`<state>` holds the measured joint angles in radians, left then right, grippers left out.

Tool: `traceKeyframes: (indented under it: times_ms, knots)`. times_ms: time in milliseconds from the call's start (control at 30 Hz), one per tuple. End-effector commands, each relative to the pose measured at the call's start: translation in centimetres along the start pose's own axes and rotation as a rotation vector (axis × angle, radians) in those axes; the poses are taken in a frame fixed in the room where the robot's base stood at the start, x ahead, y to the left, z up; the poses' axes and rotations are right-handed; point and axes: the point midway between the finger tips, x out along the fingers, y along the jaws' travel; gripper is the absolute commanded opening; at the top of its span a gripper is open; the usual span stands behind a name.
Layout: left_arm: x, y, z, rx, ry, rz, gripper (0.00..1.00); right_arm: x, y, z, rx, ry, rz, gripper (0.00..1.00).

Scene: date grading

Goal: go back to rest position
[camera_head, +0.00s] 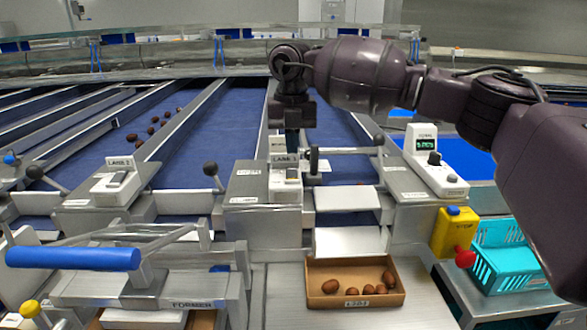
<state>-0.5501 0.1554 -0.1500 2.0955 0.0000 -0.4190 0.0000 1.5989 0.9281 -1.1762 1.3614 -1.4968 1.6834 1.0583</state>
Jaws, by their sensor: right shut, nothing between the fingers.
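My right gripper (291,147) hangs at the end of the dark right arm, which reaches in from the right edge. It points down at the small white lane switch box (285,180) in the middle. Its fingers are shut with nothing between them. I cannot tell whether the fingertips touch the box. My left gripper is not in view.
A carton (322,298) holding several brown dates sits front centre. A blue-handled lever (75,257) is front left. Several dates lie on a blue lane (212,125).

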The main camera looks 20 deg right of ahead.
Motion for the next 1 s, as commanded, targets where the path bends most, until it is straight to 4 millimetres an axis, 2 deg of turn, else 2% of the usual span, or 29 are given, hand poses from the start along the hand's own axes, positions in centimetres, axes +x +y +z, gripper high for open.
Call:
traceKeyframes:
  times_ms: [133, 700, 767, 833, 1000]
  knots:
    - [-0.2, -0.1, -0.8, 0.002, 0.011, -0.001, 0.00, -1.1, 0.0, 0.0, 0.001, -0.002, 0.001, 0.00]
    - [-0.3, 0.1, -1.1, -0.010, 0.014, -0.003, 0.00, -1.5, 0.0, -0.1, 0.001, -0.003, 0.001, 0.00]
    - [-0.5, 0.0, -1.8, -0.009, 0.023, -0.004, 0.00, -2.5, -0.1, -0.2, 0.001, -0.011, 0.003, 0.00]
    - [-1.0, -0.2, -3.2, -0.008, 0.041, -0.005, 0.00, -4.6, -0.2, -0.6, 0.001, -0.028, 0.008, 0.00]
    - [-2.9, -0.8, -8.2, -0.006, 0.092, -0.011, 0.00, -11.7, -0.5, -1.7, 0.001, -0.079, 0.023, 0.00]
